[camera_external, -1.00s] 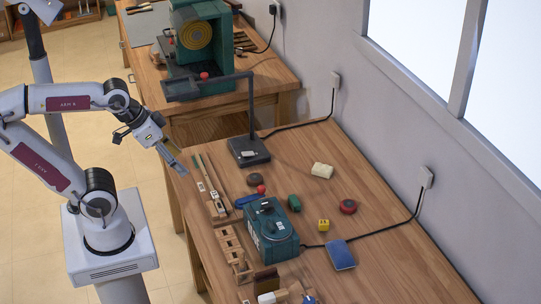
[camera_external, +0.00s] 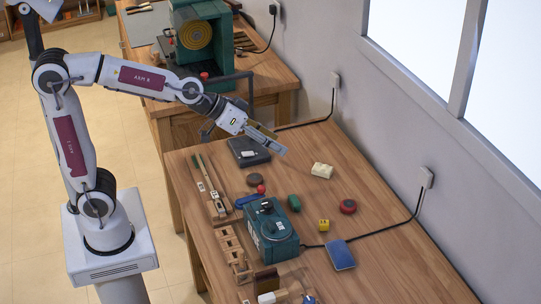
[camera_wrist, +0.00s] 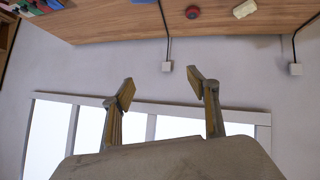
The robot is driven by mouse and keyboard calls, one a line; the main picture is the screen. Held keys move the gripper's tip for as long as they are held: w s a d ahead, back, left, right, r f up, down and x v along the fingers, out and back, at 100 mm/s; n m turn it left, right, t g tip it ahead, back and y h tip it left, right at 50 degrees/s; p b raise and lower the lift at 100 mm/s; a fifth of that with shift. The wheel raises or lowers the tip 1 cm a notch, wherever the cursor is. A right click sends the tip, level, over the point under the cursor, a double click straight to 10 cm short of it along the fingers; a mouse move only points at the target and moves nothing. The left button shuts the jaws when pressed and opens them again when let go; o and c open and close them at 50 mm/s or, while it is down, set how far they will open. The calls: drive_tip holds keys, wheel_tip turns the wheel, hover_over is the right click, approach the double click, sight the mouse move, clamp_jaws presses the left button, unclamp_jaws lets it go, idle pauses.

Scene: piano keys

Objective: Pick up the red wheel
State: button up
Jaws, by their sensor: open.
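The red wheel (camera_external: 347,206) lies flat on the wooden table, right of the yellow block, in the external view. It also shows at the top of the wrist view (camera_wrist: 193,12), as a small red disc with a dark centre. My gripper (camera_external: 282,147) is above the back part of the table, up and left of the wheel and well apart from it. In the wrist view my two fingers (camera_wrist: 164,88) are spread with nothing between them. They point toward the wall and window.
A cream block (camera_external: 321,170) lies below and right of my gripper. A green piece (camera_external: 294,203), a yellow block (camera_external: 324,225), a blue box (camera_external: 341,254) and a teal machine (camera_external: 271,228) are near the wheel. A black cable (camera_external: 390,228) runs along the table. The table's right front is clear.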

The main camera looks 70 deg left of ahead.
drive_tip(key=w+d+f+n+t+y, duration=0.15)
drive_tip(key=w+f, duration=0.25)
drive_tip(key=w, duration=0.6)
drive_tip(key=w+d+f+n+t+y, duration=0.15)
drive_tip(key=w+f, duration=0.25)
drive_tip(key=w, duration=0.6)
drive_tip(key=w+a+f+n+g+y, duration=0.1)
drive_tip(key=f+n+y, duration=0.1)
drive_tip(key=f, duration=0.7)
drive_tip(key=w+a+f+n+g+y, duration=0.1)
drive_tip(key=w+a+f+y, duration=0.1)
drive_tip(key=f+y, duration=0.3)
wheel_tip(320, 180, down, 4)
drive_tip(key=shift+w+f+n, duration=0.2)
drive_tip(key=shift+n, duration=0.2)
drive_tip(key=shift+a, duration=0.1)
approach(348, 207)
drive_tip(key=shift+w+a+f, duration=0.25)
drive_tip(key=shift+w+a, duration=0.4)
drive_tip(key=shift+w, duration=0.25)
drive_tip(key=shift+w+a+f, duration=0.25)
drive_tip(key=shift+w+a, duration=0.45)
drive_tip(key=shift+w, duration=0.2)
